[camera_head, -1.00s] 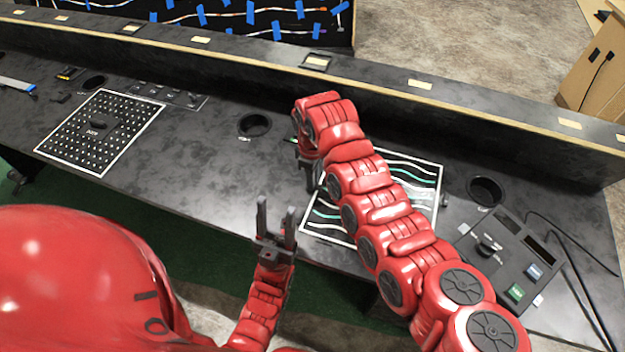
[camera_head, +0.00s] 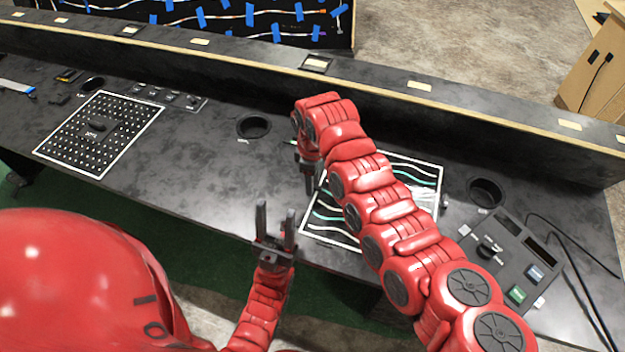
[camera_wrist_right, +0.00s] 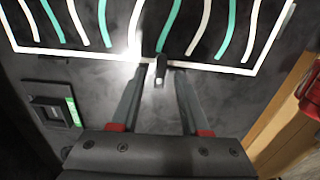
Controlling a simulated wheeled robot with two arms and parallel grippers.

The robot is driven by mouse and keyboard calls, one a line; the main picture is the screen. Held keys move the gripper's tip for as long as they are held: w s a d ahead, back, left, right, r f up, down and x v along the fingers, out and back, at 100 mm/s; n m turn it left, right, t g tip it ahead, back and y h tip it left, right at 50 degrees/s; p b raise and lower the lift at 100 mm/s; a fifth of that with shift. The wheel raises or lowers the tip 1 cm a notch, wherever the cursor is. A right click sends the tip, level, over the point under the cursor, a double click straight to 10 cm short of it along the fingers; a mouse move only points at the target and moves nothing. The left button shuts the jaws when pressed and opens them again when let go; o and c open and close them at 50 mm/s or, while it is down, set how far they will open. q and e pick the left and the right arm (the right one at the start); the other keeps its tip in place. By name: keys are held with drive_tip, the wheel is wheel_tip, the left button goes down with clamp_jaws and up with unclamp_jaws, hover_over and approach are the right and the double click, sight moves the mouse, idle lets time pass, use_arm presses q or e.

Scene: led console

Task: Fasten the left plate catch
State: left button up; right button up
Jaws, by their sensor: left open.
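The plate (camera_head: 409,157) with white and green wavy stripes and a white border lies on the dark console, partly covered by my right arm. In the right wrist view its border (camera_wrist_right: 90,56) runs across the top. A small dark catch (camera_wrist_right: 160,69) stands at that border. My right gripper (camera_wrist_right: 158,75) is open, with one finger on each side of the catch; I cannot tell if either touches it. In the head view my right gripper (camera_head: 307,178) points down at the plate's left edge, hiding the catch. My left gripper (camera_head: 275,217) is open and empty at the console's front edge.
A dark socket with a green label (camera_wrist_right: 55,110) sits near the right gripper. A round cup hole (camera_head: 253,127) and a dotted panel (camera_head: 98,132) are to the left. A button box (camera_head: 505,255) with cables is to the right. A raised ledge (camera_head: 385,95) runs behind.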

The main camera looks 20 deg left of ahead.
wheel_tip(320, 180, up, 18)
drive_tip(key=b, duration=0.1)
drive_tip(key=shift+f+b, duration=0.25)
drive_tip(key=shift+b, duration=0.15)
idle(0.6)
